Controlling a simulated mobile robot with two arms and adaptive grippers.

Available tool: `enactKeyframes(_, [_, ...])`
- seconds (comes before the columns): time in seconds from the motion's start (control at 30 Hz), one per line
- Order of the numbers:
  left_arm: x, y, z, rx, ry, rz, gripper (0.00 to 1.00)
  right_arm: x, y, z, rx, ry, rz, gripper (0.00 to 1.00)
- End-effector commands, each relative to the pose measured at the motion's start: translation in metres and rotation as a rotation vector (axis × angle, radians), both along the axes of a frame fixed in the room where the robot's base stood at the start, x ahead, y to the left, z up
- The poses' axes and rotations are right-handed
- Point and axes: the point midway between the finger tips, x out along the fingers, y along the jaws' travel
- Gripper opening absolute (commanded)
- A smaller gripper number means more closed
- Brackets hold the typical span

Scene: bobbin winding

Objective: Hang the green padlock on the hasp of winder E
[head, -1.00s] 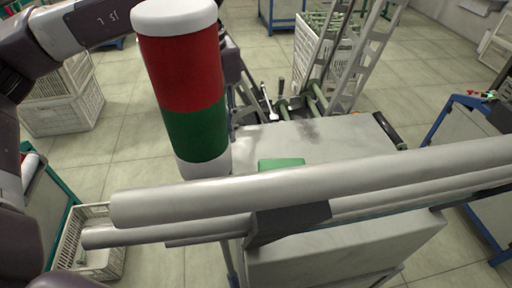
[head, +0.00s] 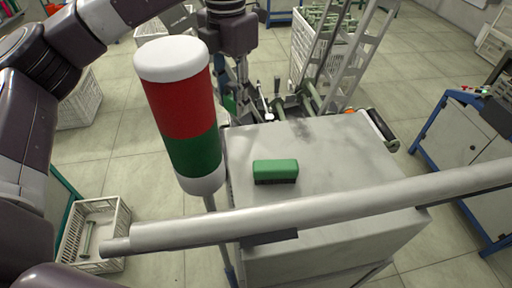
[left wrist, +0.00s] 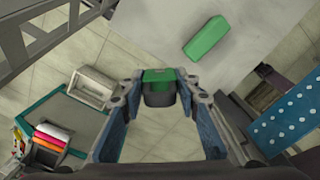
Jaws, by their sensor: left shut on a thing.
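My left gripper (head: 240,98) reaches down behind the signal tower in the head view, at the far left edge of the cabinet top. In the left wrist view my left gripper (left wrist: 160,88) is shut on a small green and dark thing, which looks like the green padlock (left wrist: 160,76). In the head view only a bit of green shows there, partly hidden by the tower. The cabinet (head: 335,150) carries no readable letter, so I cannot tell if it is winder E. I cannot make out a hasp. My right gripper is not in view.
A green block (head: 275,171) lies on the cabinet top. A red, green and white signal tower (head: 182,115) and a long grey roller (head: 320,211) stand in front. A crate (head: 108,221) is at lower left. A blue-framed cabinet (head: 455,135) is at right.

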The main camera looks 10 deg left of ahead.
Motion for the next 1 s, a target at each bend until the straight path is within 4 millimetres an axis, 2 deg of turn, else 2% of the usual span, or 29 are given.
enactKeyframes(0.3, [0.016, -0.010, 0.012, 0.000, 0.000, 0.585, 0.04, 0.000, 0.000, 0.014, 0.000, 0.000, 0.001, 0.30])
enactKeyframes(1.0, [0.042, -0.029, 0.025, 0.002, 0.001, 1.851, 0.04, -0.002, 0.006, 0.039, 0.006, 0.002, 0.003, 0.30])
